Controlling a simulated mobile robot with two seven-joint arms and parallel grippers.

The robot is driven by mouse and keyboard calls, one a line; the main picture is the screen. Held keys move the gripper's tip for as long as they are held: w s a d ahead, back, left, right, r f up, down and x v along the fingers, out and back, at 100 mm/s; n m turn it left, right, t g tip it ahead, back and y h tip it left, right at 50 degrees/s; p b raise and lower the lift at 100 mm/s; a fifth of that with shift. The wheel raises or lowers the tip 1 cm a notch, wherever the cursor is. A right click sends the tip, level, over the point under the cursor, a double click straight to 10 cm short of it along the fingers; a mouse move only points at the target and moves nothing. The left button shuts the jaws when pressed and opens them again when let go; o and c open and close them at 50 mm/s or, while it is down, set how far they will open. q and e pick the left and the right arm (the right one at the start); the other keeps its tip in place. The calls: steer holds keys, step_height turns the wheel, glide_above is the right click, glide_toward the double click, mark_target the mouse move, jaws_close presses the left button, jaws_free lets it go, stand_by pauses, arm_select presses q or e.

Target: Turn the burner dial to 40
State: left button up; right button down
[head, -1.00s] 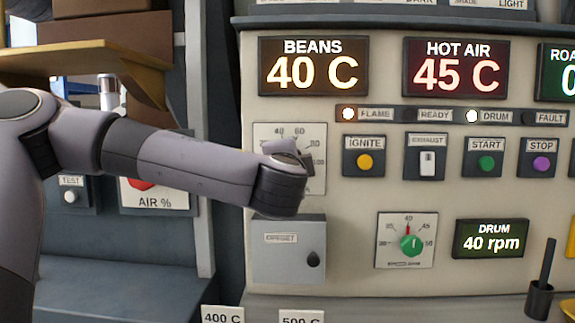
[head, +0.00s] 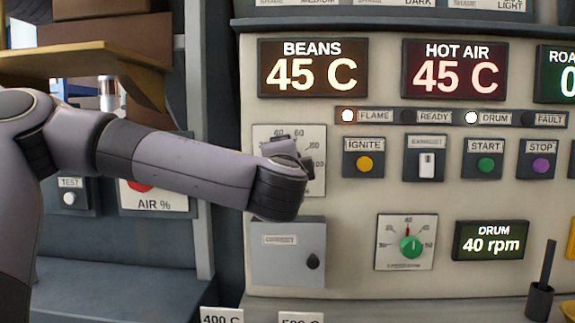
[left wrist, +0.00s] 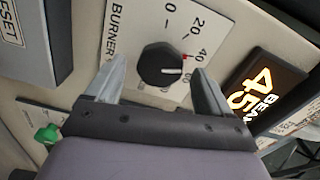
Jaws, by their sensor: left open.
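The burner dial is a black knob (left wrist: 161,66) on a white plate in the left wrist view. Its white pointer line points past the red mark near 40, seemingly between 40 and 60. My left gripper (left wrist: 160,84) is open, with one finger on each side of the knob's near side; I cannot tell whether either touches it. My right gripper is not in view.
The BEANS display (head: 313,68) and HOT AIR display (head: 453,68) both read 45 C. Below the burner is a grey reset box (head: 288,265). A green drum dial (head: 411,247) sits to its right. Ignite (head: 364,163) and other buttons lie right of the burner.

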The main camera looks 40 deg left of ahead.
arm_select(q)
steer(key=b+v, duration=0.1)
steer(key=v, duration=0.5)
steer(key=shift+s, duration=0.1)
stand_by(0.4)
steer(key=shift+s, duration=0.1)
